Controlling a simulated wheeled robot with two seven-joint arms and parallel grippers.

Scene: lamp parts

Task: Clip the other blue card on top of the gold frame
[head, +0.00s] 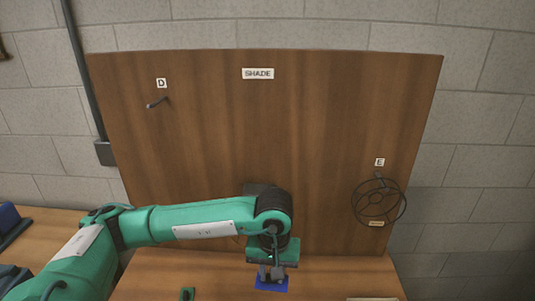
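My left gripper (271,274) points down over the wooden table near the front middle. A blue card (271,284) shows right at and below its fingertips. The fingers overlap the card in the head view, and I cannot tell if they are shut on it. No gold frame shows clearly; my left arm and wrist cover the middle of the board's lower part. A dark round wire frame (379,203) hangs at the label E on the right, with a small tan tag at its lower edge. My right gripper is not in view.
A wooden board (200,120) stands upright behind the table (330,275), with a SHADE label. An empty peg (157,102) sticks out under the label D. A small green piece (187,294) lies at the front edge. Dark blue bins (10,222) stand far left.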

